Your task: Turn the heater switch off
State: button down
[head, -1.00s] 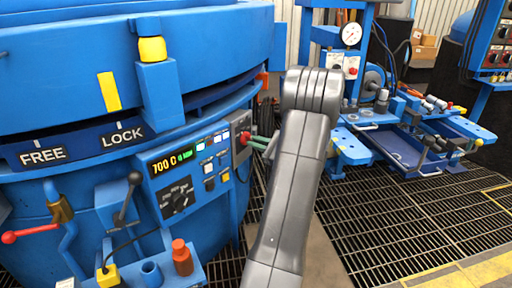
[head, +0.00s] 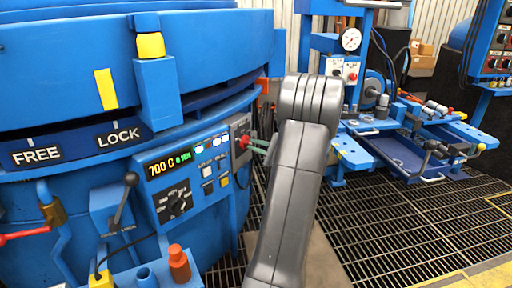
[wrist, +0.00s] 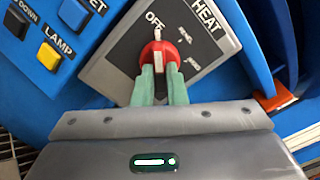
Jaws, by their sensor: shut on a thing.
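The heater switch is a red knob (wrist: 158,50) with a white pointer bar, on a grey plate (wrist: 205,45) labelled HEAT. In the wrist view the white bar points up to the OFF mark. My gripper's two green fingers (wrist: 160,85) are shut on the knob's lower part, one on each side of the bar. In the head view the red knob (head: 242,142) shows at the right end of the furnace's control panel. My gripper (head: 258,147) reaches it from the right, and my arm hides part of the area beside it.
A blue workbench (head: 415,150) stands behind right. Grated floor (head: 400,225) is open at right.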

jog(key=shift+f, duration=0.1)
jog(key=c, duration=1.5)
grip_release()
jog(key=shift+o, duration=0.2)
jog(key=shift+d, duration=0.1)
jog(key=p+v, duration=0.4)
jog(key=v, duration=0.9)
jog(key=shift+s+d, duration=0.2)
jog(key=shift+d, duration=0.15)
jog(key=shift+w+a, duration=0.1)
jog(key=b+x, duration=0.4)
jog(key=x, duration=0.9)
jog(key=shift+w+a, duration=0.15)
jog(key=shift+a, duration=0.2)
